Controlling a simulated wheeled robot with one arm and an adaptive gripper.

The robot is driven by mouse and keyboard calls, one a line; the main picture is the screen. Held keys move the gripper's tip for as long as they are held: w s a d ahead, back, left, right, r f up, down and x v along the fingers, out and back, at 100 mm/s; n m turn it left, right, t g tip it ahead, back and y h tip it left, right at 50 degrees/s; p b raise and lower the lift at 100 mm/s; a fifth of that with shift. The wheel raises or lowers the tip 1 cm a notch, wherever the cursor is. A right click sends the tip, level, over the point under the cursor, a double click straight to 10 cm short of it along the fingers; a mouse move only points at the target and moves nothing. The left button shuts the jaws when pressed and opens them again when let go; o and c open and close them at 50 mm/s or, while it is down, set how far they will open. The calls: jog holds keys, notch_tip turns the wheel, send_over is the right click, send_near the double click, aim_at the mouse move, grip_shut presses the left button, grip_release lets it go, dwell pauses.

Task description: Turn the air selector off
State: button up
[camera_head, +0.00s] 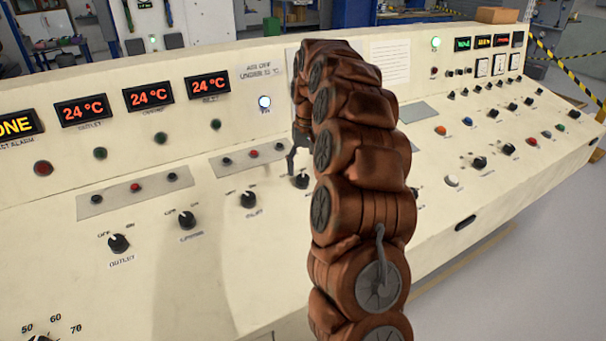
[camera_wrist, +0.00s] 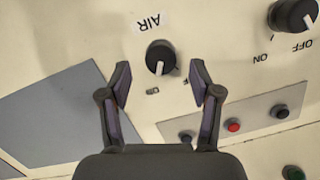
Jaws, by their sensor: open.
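The air selector (camera_wrist: 160,55) is a round black knob on the cream panel, labelled AIR upside down in the wrist view. Its white pointer mark faces down in that view, towards a small label that looks like ON. A second label is partly hidden by the right finger. My gripper (camera_wrist: 160,78) is open, with one finger on each side of the knob and no visible contact. In the head view the selector (camera_head: 301,182) shows just left of my brown arm, below my gripper (camera_head: 294,160), which is partly hidden by the arm.
Another black OFF/ON knob (camera_wrist: 293,15) stands right of the air selector in the wrist view. A grey plate with a red button (camera_wrist: 233,125) and black buttons lies near the right finger. A bare grey plate (camera_wrist: 55,115) is at left.

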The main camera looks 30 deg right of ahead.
aim_at(303, 177)
jog(key=shift+a+f, duration=0.15)
jog(key=shift+f, duration=1.35)
jog(key=c, duration=1.1)
jog(key=shift+c, duration=0.2)
